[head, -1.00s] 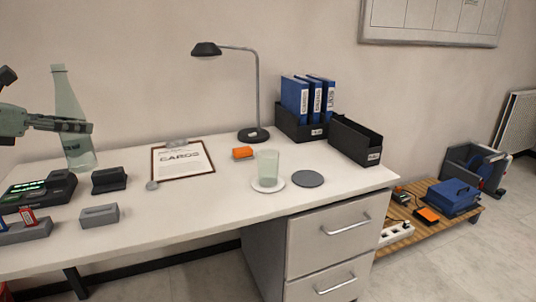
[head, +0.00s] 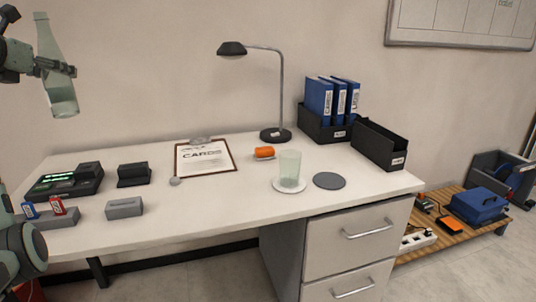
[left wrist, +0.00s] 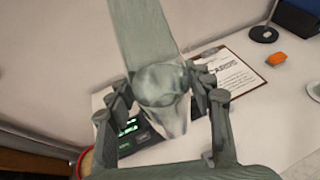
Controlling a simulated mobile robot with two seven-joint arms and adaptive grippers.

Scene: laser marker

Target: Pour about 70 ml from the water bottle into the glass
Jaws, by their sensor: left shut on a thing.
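The water bottle (head: 57,82) is pale green and translucent. It is held up at the upper left of the head view, slightly tilted, above the desk's left end. My left gripper (head: 58,68) is shut on it around the middle of its body. In the left wrist view the bottle (left wrist: 150,40) sits between the fingers of my left gripper (left wrist: 163,100). The glass (head: 290,165) is a clear greenish tumbler standing upright on a white saucer (head: 290,187) near the desk's right part, well apart from the bottle. The water levels are not clear. My right gripper is not in view.
A grey round coaster (head: 329,181) lies right of the glass. Black devices (head: 66,181) and a grey holder (head: 124,208) are at the left. The desk's (head: 225,205) front middle is clear.

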